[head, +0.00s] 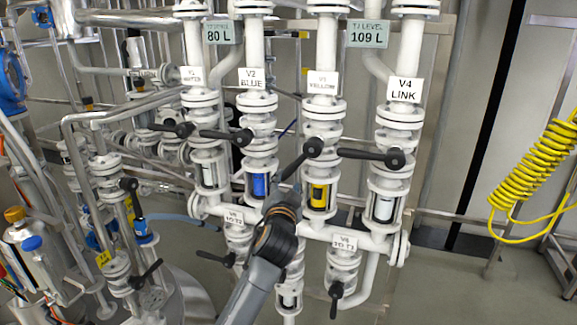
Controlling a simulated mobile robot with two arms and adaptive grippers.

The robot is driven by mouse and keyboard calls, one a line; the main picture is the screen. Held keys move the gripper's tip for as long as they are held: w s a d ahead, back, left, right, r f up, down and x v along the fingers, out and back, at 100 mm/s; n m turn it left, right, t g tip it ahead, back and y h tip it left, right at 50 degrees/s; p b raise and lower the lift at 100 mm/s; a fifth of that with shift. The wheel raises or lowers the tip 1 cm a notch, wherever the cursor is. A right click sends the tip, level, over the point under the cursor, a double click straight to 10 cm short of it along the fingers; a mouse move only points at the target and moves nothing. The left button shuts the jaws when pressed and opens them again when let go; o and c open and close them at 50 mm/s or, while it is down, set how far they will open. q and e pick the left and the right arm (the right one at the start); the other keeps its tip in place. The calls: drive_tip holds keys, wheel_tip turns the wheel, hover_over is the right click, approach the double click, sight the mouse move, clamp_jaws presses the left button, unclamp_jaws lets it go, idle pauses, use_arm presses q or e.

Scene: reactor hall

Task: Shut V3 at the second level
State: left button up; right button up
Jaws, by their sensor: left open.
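Valve V3 (323,128) is a white flanged valve in the upper row, under a white label (322,84) that reads V3 YELLOW. Below it is a sight glass (320,196) with yellow content. V3's black lever (299,163) runs from its round hub down and to the left, at a slant. My left gripper (284,186) comes up from below, open, with its fingers at the lever's lower end. Whether they touch it, I cannot tell. The gripper partly hides the pipe behind it. My right gripper is out of view.
V2 (260,125) and V4 (398,125) flank V3; their levers point left, nearly level. V4's lever (362,154) ends close to V3's hub. Level displays read 80 L (219,33) and 109 L (367,34). Lower valves carry levers (335,297). A yellow coiled hose (535,165) hangs right.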

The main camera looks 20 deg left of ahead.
sight(289, 172)
use_arm(q)
drive_tip(key=p+x, duration=0.1)
drive_tip(key=x, duration=0.5)
drive_tip(key=shift+w+r, duration=0.1)
drive_tip(key=shift+w+a+p, duration=0.15)
drive_tip(key=shift+w+p, duration=0.2)
drive_tip(key=shift+w, duration=0.25)
clamp_jaws()
